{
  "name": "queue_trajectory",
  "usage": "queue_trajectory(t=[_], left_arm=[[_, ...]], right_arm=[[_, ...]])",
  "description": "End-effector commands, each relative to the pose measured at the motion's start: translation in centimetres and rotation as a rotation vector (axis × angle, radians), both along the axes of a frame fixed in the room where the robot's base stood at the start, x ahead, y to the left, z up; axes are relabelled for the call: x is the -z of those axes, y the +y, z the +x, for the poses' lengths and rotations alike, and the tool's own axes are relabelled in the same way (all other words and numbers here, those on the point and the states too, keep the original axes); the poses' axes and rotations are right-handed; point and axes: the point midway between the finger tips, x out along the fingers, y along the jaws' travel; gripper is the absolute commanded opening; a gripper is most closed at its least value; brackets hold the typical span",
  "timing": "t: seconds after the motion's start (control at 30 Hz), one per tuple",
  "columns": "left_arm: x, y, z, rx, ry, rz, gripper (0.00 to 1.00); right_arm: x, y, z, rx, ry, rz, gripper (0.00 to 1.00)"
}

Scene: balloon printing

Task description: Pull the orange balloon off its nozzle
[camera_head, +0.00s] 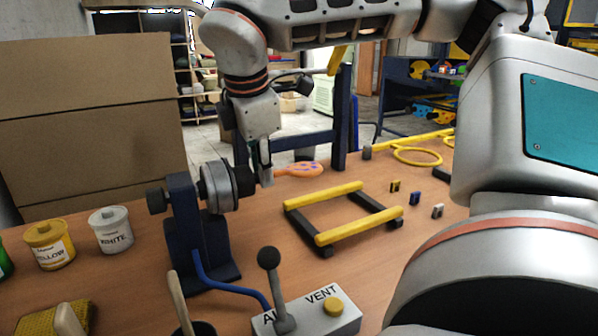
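The orange balloon (300,169) with purple spots is small and lies sideways, its narrow end pointing left. The nozzle (243,181) is a dark cylinder on the right side of a blue stand (186,222) with a round metal disc. My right gripper (266,173) comes down from above, its fingertips at the gap between the nozzle's end and the balloon's narrow end. The fingers overlap in this view and cover the balloon's neck, so I cannot tell whether they grip it or whether the neck is still around the nozzle. My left gripper is out of view.
A yellow-and-black frame (338,240) lies on the table (400,260). A lever box marked VENT (322,315) stands in front. Paint jars (111,231) stand at left before a cardboard panel (90,125). A yellow ring (417,157) lies at the back right.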

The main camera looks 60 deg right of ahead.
Motion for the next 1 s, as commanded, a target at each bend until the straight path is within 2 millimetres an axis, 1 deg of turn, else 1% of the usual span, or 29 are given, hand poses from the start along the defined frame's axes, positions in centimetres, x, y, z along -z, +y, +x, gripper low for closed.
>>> queue_trajectory(t=[0.67,1.0], left_arm=[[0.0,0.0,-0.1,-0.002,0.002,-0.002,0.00],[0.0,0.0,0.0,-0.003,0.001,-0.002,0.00]], right_arm=[[0.0,-0.2,-0.1,0.000,0.001,0.000,0.00],[0.0,-1.1,-0.6,0.001,0.000,0.000,0.00]])
